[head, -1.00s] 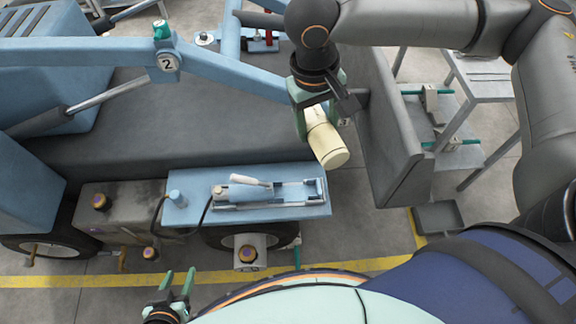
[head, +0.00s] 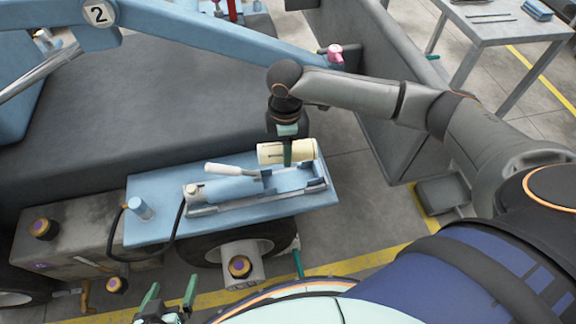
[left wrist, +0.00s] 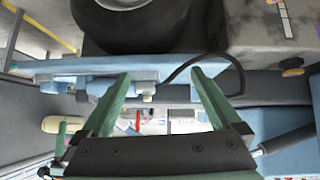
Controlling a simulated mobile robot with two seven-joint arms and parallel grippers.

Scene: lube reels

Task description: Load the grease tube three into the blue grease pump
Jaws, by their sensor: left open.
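A cream grease tube (head: 272,153) lies level in my right gripper (head: 287,157), just above the right half of the blue grease pump (head: 230,204). I cannot read a number on it. The pump has a white handle (head: 228,169) and an open cradle at its right. A gap between tube and cradle is hard to judge. The cream tube also shows in the left wrist view (left wrist: 58,125). My left gripper (head: 170,290) is open and empty, low at the front left. Its spread green fingers fill the middle of the left wrist view (left wrist: 160,75).
The pump sits on a blue shelf (head: 150,232) beside a grey container (head: 70,235). A black hose runs at the pump's left. A blue beam (head: 215,38) crosses behind. A grey upright panel (head: 385,90) and a table (head: 480,28) stand at the right.

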